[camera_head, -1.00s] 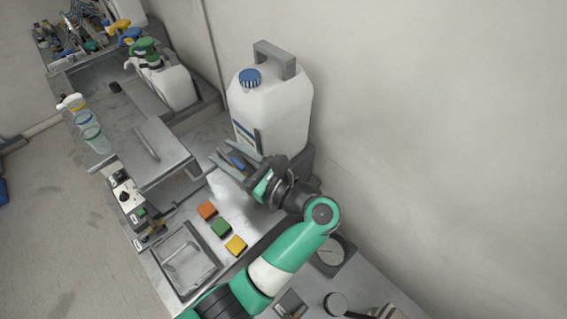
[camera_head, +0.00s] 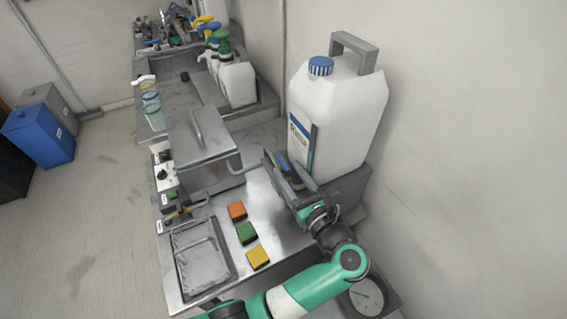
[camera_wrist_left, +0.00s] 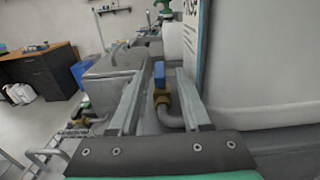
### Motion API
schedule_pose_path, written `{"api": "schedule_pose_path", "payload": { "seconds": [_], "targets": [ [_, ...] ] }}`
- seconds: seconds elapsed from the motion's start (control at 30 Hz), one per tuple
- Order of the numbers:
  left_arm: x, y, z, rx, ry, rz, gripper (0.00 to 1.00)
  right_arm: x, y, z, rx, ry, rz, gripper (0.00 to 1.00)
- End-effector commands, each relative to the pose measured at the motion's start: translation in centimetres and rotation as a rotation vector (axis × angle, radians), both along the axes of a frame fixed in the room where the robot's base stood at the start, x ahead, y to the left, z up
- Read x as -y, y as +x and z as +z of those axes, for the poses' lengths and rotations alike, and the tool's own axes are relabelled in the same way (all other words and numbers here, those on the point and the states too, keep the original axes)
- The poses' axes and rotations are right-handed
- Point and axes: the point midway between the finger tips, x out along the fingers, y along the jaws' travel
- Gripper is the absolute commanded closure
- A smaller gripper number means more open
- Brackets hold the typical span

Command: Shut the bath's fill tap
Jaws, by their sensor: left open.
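The bath (camera_head: 203,142) is a steel box with a handled lid, left of the large white jug. The fill tap has a blue handle (camera_head: 285,165) in the head view, beside the jug's base. The wrist view shows the blue handle (camera_wrist_left: 160,75) upright on a brass body (camera_wrist_left: 162,98), with a grey bent pipe (camera_wrist_left: 172,119) below. My left gripper (camera_head: 281,160) is open, with its fingers on either side of the handle. I cannot tell whether either finger touches it, or whether the tap is open. My right gripper is not in view.
The jug (camera_head: 340,115) stands on a grey block close to the right of the gripper. Orange (camera_head: 237,210), green (camera_head: 246,232) and yellow (camera_head: 258,257) blocks lie on the bench.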

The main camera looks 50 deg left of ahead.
Motion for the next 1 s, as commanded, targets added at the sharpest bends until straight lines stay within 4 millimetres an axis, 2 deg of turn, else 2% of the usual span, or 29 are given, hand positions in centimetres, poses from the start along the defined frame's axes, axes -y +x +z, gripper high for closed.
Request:
{"api": "schedule_pose_path", "payload": {
  "seconds": [0.1,0.2,0.5,0.57,0.77,0.8,1.0],
  "targets": [
    [-2.1,0.5,0.0,0.0,0.001,0.003,0.53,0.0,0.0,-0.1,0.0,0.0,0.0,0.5],
    [-3.0,0.8,0.0,0.0,0.0,0.001,0.53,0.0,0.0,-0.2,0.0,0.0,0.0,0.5],
    [-3.4,1.0,0.0,0.0,0.0,0.0,0.53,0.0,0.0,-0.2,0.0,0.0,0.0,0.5],
    [-3.4,0.9,0.0,0.0,0.0,0.0,0.61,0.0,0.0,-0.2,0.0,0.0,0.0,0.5],
    [-3.4,0.9,0.0,0.0,0.001,0.0,0.97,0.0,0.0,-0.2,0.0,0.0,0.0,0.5],
    [-3.4,0.9,0.0,0.0,0.001,0.0,1.0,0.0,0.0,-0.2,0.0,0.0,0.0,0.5],
    [-3.4,0.9,0.0,0.0,0.001,0.0,1.0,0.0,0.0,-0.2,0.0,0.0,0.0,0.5]
  ]
}}
